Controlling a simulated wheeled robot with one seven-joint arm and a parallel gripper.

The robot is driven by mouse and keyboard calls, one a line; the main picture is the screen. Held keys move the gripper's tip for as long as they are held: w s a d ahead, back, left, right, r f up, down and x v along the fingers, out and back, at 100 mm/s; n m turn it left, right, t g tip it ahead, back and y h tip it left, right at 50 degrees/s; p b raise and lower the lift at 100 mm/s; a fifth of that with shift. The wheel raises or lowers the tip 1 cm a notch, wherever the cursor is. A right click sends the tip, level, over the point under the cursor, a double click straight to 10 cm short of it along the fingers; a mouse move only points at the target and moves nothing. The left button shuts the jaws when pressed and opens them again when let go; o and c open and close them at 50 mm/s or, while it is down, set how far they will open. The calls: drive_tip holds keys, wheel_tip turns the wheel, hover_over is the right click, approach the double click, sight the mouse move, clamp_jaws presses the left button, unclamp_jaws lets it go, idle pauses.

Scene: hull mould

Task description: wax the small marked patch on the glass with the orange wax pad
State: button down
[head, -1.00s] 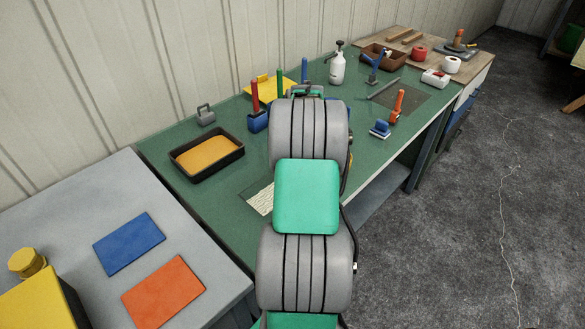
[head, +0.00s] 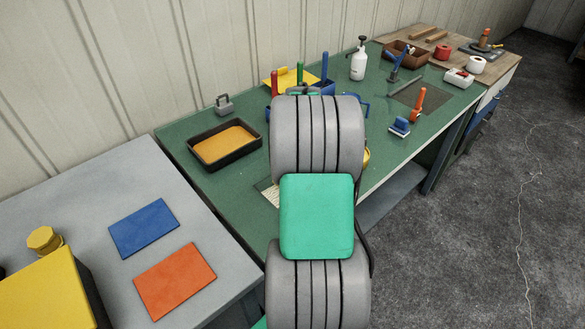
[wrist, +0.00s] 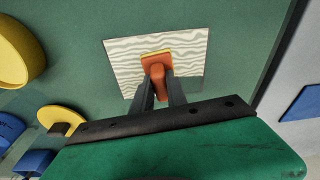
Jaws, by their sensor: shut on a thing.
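My gripper (wrist: 160,88) is shut on the orange handle of a wax pad (wrist: 157,65) with a yellowish edge along its far side. In the wrist view the pad is over a pale, wavy-patterned patch (wrist: 120,62). I cannot tell whether it touches the surface. A plain dark strip, perhaps glass, shows beside the patch at lower right. In the head view only a sliver of the patterned patch (head: 268,190) shows on the green bench (head: 222,187); my arm hides the rest, with the gripper and pad.
A black tray of orange-yellow material (head: 256,155) is left of my arm. Blue (head: 143,228) and orange (head: 175,280) sheets lie on the grey table (head: 80,208). A white spray bottle (head: 358,62) stands farther back.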

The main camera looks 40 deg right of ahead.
drive_tip(key=shift+w+a, duration=0.2)
drive_tip(key=shift+a, duration=3.85)
drive_tip(key=shift+w+d, duration=0.1)
drive_tip(key=shift+w, duration=1.95)
drive_tip(key=shift+s+d+p, duration=0.1)
drive_tip(key=shift+s+d, duration=0.05)
drive_tip(key=shift+d, duration=2.6)
drive_tip(key=shift+s+d+p, duration=0.1)
drive_tip(key=shift+s+d, duration=0.1)
drive_tip(key=shift+d, duration=2.5)
drive_tip(key=shift+s+d+p, duration=0.1)
drive_tip(key=shift+s+d, duration=0.05)
drive_tip(key=shift+d, duration=2.6)
wheel_tip(320, 180, up, 7)
drive_tip(key=p, duration=0.4)
